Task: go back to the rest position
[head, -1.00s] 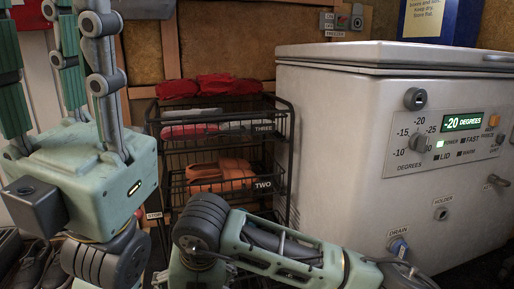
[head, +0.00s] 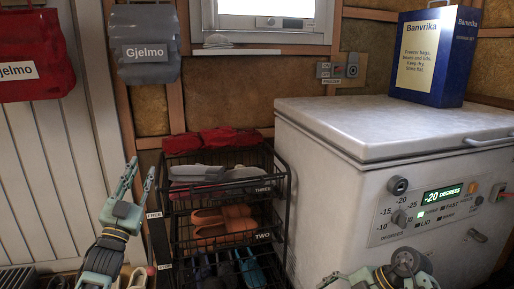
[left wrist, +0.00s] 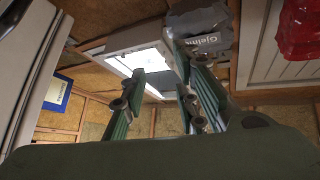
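My left gripper (head: 141,168) points upward at the lower left of the head view, left of the wire rack. Its fingers are apart with nothing between them. In the left wrist view the left gripper (left wrist: 158,78) also shows its fingers spread and empty, with the window and wall behind. A part of my right arm (head: 390,276) shows at the bottom edge, in front of the freezer. Whether its fingers are open or shut cannot be made out.
A black wire rack (head: 283,205) holds shoes and red cloth. The white chest freezer (head: 335,190) fills the right, with a blue box (head: 432,60) on its lid. Grey bag (head: 145,45) and red bag (head: 35,50) hang at the upper left. Shoes lie at the lower left.

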